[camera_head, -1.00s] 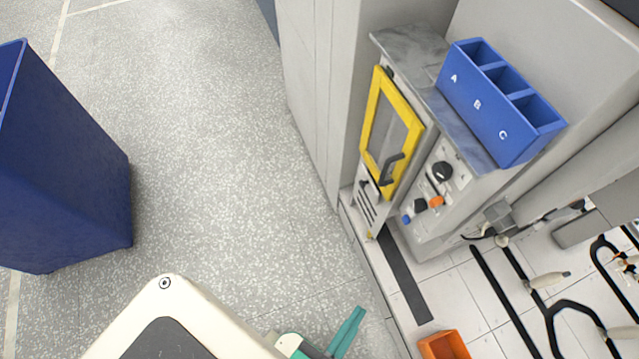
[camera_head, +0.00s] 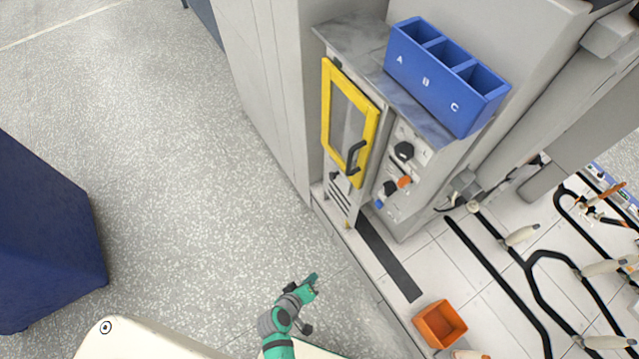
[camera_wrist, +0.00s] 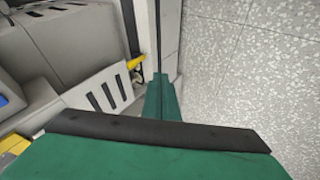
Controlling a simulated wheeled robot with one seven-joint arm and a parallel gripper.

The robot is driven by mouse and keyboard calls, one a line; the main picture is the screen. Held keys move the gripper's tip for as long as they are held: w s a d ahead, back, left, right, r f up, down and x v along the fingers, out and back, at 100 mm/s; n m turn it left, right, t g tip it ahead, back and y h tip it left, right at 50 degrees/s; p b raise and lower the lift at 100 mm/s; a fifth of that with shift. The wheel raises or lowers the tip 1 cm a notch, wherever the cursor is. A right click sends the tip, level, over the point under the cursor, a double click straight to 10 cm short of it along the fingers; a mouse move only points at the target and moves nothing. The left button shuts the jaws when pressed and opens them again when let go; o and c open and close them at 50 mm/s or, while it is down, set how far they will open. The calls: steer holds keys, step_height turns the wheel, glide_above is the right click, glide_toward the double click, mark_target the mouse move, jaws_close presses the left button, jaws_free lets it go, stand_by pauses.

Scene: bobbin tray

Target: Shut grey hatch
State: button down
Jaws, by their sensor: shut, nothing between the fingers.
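I cannot pick out a grey hatch with certainty. The grey cabinet (camera_head: 396,215) has a yellow-framed door (camera_head: 328,115) with a dark handle, which looks closed or nearly so. Below it is a pale slotted panel (camera_head: 341,200); a slotted panel (camera_wrist: 105,92) also shows in the wrist view. My teal gripper (camera_head: 312,281) is over the floor, in front of and below the cabinet in the picture, apart from it. Its fingers are together and empty; they also show in the wrist view (camera_wrist: 160,92).
A blue bin with slots A, B and C (camera_head: 440,85) stands on the cabinet top. An orange box (camera_head: 440,324) and black tubing (camera_head: 490,270) lie on the white tiles to the right. A large blue container (camera_head: 45,225) stands at left. The speckled floor between is clear.

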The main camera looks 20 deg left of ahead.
steer(key=w+a+n+h, duration=0.2)
steer(key=w, duration=0.3)
steer(key=t+h, duration=0.7)
glide_toward(331, 177)
steer(key=shift+m, duration=0.3)
steer(key=x, duration=0.5)
steer(key=shift+w+f, duration=0.25)
steer(key=shift+w, duration=0.1)
steer(key=shift+d, duration=0.1)
